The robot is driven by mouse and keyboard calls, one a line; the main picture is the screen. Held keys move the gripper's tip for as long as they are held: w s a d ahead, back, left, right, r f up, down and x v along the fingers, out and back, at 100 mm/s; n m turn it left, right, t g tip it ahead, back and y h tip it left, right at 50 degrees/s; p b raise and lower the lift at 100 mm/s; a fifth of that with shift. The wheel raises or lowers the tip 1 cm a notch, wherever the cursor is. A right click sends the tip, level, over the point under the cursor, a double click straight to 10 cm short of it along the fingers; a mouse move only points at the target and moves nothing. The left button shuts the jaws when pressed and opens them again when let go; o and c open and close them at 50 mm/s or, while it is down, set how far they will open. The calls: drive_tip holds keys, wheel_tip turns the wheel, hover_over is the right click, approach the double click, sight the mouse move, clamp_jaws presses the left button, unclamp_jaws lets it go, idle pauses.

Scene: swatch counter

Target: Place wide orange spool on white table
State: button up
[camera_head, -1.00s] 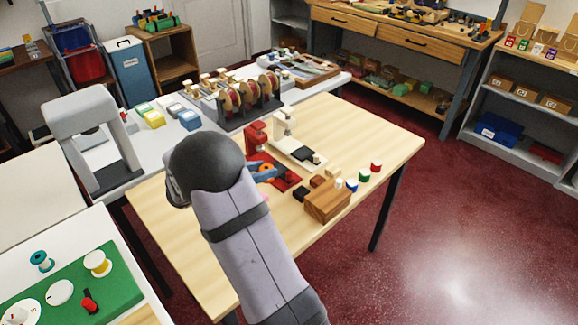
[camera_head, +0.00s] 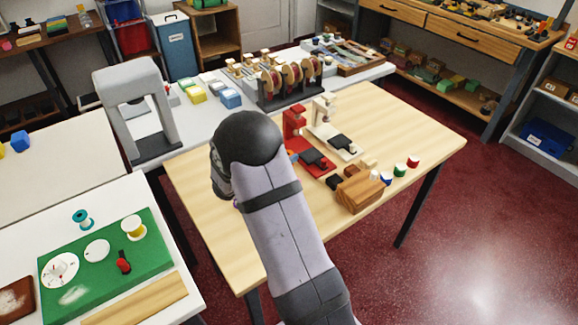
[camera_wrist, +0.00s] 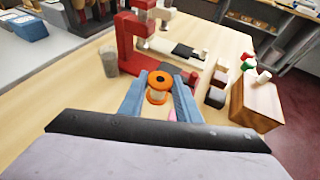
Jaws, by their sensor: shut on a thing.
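The wide orange spool (camera_wrist: 158,79) has an orange flange and a pale core. In the wrist view my gripper (camera_wrist: 158,90) is shut on it, with one blue finger on each side. The spool is above the wooden table, in front of the red press (camera_wrist: 130,50). In the head view my arm hides most of the gripper and the spool. A white table (camera_head: 118,196) with a green mat (camera_head: 160,262) is at lower left. Another pale, whitish tabletop (camera_head: 65,170) lies behind it, at left.
The wooden table (camera_head: 215,225) holds the red press, a pale press (camera_head: 325,110), a wooden block (camera_head: 358,196) and small coloured spools. A grey arch frame (camera_head: 135,90) stands at left.

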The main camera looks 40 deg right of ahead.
drive_tip(key=shift+f, duration=2.6)
drive_tip(key=shift+f, duration=0.1)
drive_tip(key=shift+f, duration=0.15)
drive_tip(key=o, duration=1)
drive_tip(key=shift+r+p, duration=0.25)
drive_tip(key=shift+p, duration=0.05)
